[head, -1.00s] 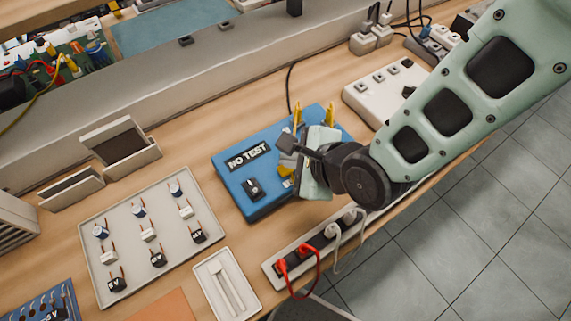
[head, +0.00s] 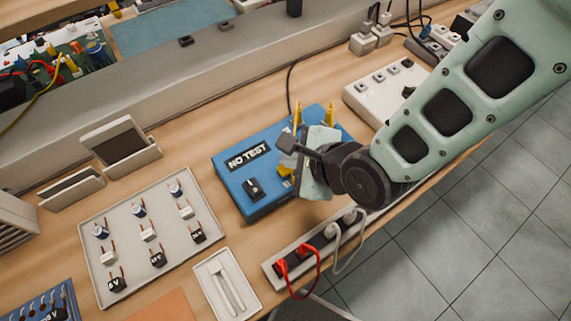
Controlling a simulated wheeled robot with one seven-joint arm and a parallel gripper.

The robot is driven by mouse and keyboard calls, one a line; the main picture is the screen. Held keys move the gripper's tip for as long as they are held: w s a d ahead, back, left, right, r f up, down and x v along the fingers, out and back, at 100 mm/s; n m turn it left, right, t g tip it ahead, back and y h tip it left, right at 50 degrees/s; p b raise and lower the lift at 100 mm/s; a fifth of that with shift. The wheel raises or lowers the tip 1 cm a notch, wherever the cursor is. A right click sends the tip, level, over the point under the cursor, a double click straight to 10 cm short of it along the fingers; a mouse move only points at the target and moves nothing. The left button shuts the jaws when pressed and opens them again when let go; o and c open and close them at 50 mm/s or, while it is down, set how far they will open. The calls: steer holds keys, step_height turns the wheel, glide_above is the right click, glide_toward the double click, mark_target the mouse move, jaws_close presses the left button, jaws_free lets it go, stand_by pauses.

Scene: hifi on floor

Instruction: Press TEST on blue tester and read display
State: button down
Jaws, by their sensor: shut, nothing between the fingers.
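The blue tester (head: 232,176) lies on the wooden bench in the head view. Its black display (head: 248,156) reads "NO TEST". A black switch (head: 254,188) sits on its top face below the display. Two yellow clips (head: 327,115) stand up near its far right part. My gripper (head: 290,184) is over the right part of the tester and is shut with nothing in it. A bit of yellow shows beside the fingers. My wrist hides the right part of the tester, and I cannot see a TEST label or whether the fingertips touch anything there.
A tray (head: 187,242) with several small components stands at the left. A small tray with tweezers (head: 228,290) is in front. A power strip (head: 317,247) with red and white plugs lies along the near edge. A white box (head: 385,90) stands behind my arm.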

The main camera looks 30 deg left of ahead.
mark_target(290, 171)
steer(key=shift+f, duration=0.15)
steer(key=shift+f+b, duration=0.3)
steer(key=shift+b, duration=0.1)
steer(key=shift+f+b, duration=0.4)
steer(key=shift+f, duration=0.1)
stand_by(0.5)
steer(key=shift+r, duration=0.15)
steer(key=shift+r+p, duration=0.7)
steer(key=shift+r, duration=0.1)
steer(key=shift+r, duration=0.1)
step_height(290, 171, up, 5)
steer(key=p, duration=0.4)
stand_by(0.8)
